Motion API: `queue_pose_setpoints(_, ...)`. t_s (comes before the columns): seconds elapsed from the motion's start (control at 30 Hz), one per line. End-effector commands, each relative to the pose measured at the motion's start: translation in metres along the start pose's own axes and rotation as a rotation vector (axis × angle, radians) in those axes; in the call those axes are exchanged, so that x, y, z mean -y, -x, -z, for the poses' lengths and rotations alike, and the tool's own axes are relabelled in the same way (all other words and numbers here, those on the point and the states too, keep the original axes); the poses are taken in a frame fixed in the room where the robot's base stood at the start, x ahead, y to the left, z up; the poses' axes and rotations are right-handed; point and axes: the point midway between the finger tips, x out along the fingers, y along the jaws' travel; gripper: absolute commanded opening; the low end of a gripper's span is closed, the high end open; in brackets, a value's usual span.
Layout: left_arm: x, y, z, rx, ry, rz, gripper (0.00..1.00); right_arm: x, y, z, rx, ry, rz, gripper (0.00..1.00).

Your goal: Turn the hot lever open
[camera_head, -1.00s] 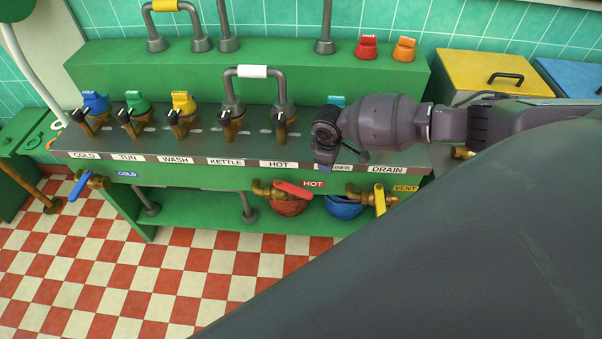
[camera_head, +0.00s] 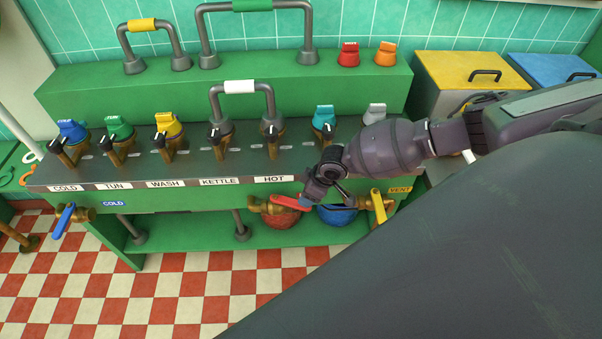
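The hot lever (camera_head: 287,202) is a red handle on a brass valve (camera_head: 262,205) below the front edge of the green bench. It slants slightly down to the right. My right gripper (camera_head: 322,201) comes in from the right, just right of and above the lever's free end. It points downward in front of the bench edge. Whether it touches the lever, and how its fingers are set, I cannot tell. The gripper hides the red tag seen earlier by the lever. My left gripper is not in view.
A yellow lever (camera_head: 378,205) on another brass valve is close to the right, a blue lever (camera_head: 63,220) far left. The bench top (camera_head: 190,165) carries several capped taps and a grey pipe (camera_head: 240,88). My dark arm covers the lower right. The checkered floor (camera_head: 190,290) is clear.

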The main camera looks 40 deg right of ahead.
Motion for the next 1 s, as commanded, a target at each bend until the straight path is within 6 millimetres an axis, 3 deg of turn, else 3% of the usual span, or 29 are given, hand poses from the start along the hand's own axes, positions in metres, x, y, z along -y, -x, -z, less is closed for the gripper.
queue_pose_setpoints(0.2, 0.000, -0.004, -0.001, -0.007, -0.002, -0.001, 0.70, 0.000, -0.037, 0.000, 0.001, 0.000, -0.001, 0.55)
queue_pose_setpoints(0.4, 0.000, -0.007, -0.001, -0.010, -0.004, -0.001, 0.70, 0.000, -0.057, -0.001, 0.002, 0.000, -0.001, 0.55)
queue_pose_setpoints(0.83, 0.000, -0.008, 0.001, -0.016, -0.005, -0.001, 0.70, 0.000, -0.063, -0.001, 0.001, 0.001, -0.001, 0.55)
queue_pose_setpoints(1.0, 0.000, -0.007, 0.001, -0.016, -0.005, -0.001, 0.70, 0.000, -0.063, -0.001, 0.001, 0.001, -0.001, 0.29)
